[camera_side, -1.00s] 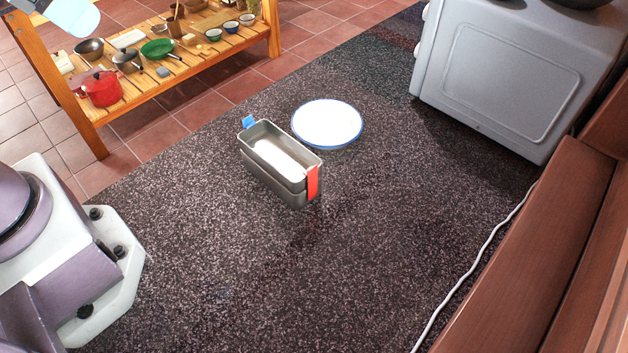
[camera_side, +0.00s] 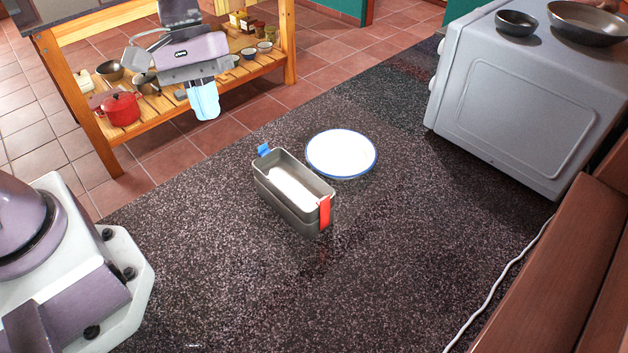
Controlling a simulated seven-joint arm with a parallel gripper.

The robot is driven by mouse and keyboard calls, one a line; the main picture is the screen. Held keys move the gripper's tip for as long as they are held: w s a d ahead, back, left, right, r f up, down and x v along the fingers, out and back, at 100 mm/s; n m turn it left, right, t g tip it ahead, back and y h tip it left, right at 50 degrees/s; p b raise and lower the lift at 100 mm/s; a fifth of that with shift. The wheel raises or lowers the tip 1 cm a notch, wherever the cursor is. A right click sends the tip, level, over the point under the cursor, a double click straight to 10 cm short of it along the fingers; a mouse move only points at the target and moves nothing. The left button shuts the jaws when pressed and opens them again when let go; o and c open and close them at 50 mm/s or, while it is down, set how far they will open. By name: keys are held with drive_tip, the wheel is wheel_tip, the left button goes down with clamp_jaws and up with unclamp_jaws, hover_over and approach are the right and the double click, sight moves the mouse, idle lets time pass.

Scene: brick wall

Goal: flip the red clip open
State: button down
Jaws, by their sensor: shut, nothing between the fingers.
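A grey metal lunch box (camera_side: 290,208) without a lid on top stands on the dark speckled surface, with something white inside. The red clip (camera_side: 324,212) lies upright and flat against the box's near right end. A blue clip (camera_side: 264,150) sticks up and outward at the far left end. My gripper (camera_side: 205,115) hangs in the air to the upper left of the box, well apart from both clips. Its pale blue fingers point down and are shut with nothing between them.
A white plate with a blue rim (camera_side: 341,153) lies just behind the box. A wooden shelf (camera_side: 160,113) with a red pot (camera_side: 121,108) stands at the back left. A grey stove (camera_side: 520,100) stands at the right, and a white cable (camera_side: 497,285) runs along the right side.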

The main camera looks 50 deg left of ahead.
sight(324, 201)
drive_tip(key=w+d+f+n+t+h, duration=0.1)
drive_tip(key=w+f+n+h, duration=0.3)
drive_tip(key=w+n, duration=0.4)
drive_tip(key=shift+w+d+f+n+h, duration=0.3)
drive_tip(key=shift+d+f+n+h, duration=0.1)
drive_tip(key=shift+d+f+n, duration=0.45)
drive_tip(key=x, duration=0.9)
drive_tip(key=shift+d+f, duration=0.1)
drive_tip(key=shift+f, duration=0.05)
drive_tip(key=d, duration=0.3)
drive_tip(key=shift+d+f, duration=0.25)
drive_tip(key=shift+d, duration=0.5)
drive_tip(key=shift+r, duration=0.1)
